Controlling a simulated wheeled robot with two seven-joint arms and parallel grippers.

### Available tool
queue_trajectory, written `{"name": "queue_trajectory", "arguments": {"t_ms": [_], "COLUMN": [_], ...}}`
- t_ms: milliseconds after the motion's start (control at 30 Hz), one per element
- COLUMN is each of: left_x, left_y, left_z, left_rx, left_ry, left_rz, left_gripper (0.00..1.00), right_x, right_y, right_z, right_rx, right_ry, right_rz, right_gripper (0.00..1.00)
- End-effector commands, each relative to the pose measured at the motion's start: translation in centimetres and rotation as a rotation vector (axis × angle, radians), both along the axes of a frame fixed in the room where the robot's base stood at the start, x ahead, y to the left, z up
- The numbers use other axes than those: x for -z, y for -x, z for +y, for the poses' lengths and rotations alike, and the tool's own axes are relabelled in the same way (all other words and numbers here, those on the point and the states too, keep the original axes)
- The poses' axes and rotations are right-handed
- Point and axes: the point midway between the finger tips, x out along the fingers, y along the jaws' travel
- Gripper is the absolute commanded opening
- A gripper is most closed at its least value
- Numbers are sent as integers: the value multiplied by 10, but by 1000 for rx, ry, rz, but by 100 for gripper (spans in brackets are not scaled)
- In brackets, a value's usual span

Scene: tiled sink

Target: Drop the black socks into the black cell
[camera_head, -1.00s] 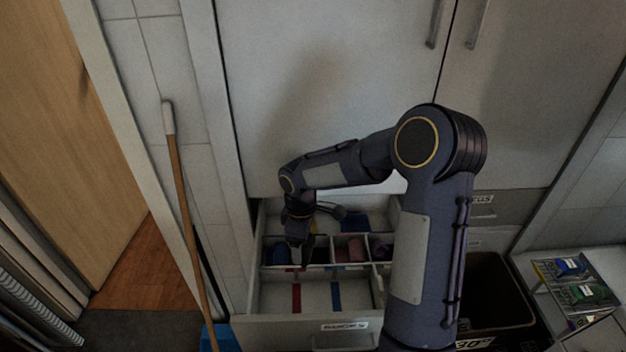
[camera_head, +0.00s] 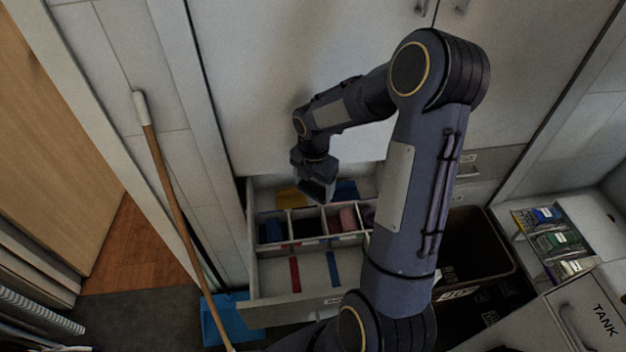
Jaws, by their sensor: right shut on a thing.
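My right gripper (camera_head: 318,192) is over the back part of the open drawer, pointing down. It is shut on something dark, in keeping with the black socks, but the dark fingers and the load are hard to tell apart. The black cell (camera_head: 305,229) is in the row of small compartments across the drawer, just below and in front of the gripper in the picture. Its inside looks dark. The gripper appears to be above the cells, not inside one. My left gripper is not in view.
Neighbouring cells hold a blue item (camera_head: 270,230) and a pinkish one (camera_head: 347,218). Yellow (camera_head: 291,197) and blue (camera_head: 346,189) patches show behind. The front drawer section has red and blue strips. A dark bin (camera_head: 482,235) stands right; a broom (camera_head: 172,190) leans left.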

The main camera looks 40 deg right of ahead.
Motion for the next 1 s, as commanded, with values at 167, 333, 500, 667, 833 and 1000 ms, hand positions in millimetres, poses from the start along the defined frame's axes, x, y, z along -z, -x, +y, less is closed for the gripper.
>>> {"name": "queue_trajectory", "arguments": {"t_ms": [167, 333, 500, 667, 833, 1000], "left_x": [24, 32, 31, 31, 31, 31], "left_y": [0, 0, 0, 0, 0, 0], "left_z": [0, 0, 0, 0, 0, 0], "left_rx": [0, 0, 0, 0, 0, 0], "left_ry": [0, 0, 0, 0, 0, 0], "left_rz": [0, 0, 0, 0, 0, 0], "left_gripper": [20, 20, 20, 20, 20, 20], "right_x": [28, 38, 37, 37, 37, 37], "right_y": [0, 0, 0, 0, 0, 0], "right_z": [0, 0, 0, 0, 0, 0], "right_rx": [0, 0, 0, 1, 1, 1], "right_ry": [0, 0, 0, 0, 0, 0], "right_rz": [0, 0, 0, 0, 0, -1], "right_gripper": [54, 54, 54, 84, 100, 100]}}
